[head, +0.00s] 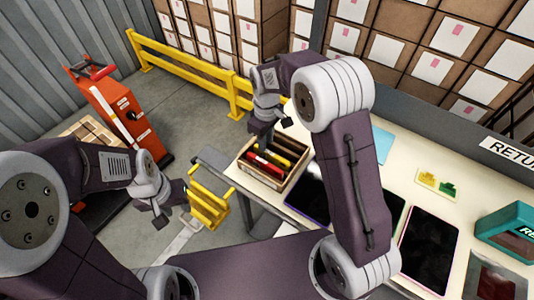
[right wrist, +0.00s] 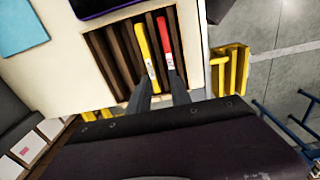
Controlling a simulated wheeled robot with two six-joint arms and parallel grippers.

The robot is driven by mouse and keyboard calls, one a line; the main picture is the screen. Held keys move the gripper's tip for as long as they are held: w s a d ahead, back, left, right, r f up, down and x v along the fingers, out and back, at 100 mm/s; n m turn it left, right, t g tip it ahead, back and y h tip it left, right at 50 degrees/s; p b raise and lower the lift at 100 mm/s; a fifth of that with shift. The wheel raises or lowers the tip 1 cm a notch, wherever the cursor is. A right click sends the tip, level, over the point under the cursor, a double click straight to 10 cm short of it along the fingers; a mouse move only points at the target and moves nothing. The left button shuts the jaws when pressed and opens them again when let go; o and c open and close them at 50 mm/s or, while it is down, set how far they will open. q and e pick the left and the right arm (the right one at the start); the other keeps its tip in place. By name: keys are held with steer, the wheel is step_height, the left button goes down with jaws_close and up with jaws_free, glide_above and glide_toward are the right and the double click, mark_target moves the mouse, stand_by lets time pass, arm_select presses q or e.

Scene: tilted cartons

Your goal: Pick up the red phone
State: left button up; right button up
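The red phone (head: 264,167) stands on edge in a slot of the wooden crate (head: 252,177) at the table's near left corner. In the right wrist view the red phone (right wrist: 166,44) is beside a yellow phone (right wrist: 147,50), and brown dividers fill the other slots. My right gripper (head: 272,137) is above the crate, pointing down. In the right wrist view its two fingers (right wrist: 163,93) are apart, with nothing held between them, near the lower ends of the yellow and red phones. My left gripper (head: 173,205) hangs empty off the table's left side, fingers apart.
Dark tablets (head: 428,250) lie on the table to the right of the crate, with a blue sheet (head: 381,143) and a teal box (head: 508,232) beyond. A yellow rack (head: 208,207) stands left of the table. A yellow rail (head: 190,71) runs behind.

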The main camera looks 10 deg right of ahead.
mark_target(264, 162)
steer(key=shift+s+a+f, duration=0.1)
steer(key=shift+s+a, duration=0.65)
steer(key=shift+s, duration=0.3)
steer(key=f, duration=0.4)
steer(key=shift+w+d, duration=0.25)
steer(key=shift+w, duration=0.1)
steer(key=shift+s+a+f, duration=0.1)
steer(key=shift+f, duration=0.05)
step_height(264, 162, down, 4)
steer(key=shift+s+f+p, duration=0.1)
steer(key=shift+s+p, duration=0.05)
steer(key=shift+p, duration=0.25)
steer(key=shift+f, duration=0.35)
jaws_close()
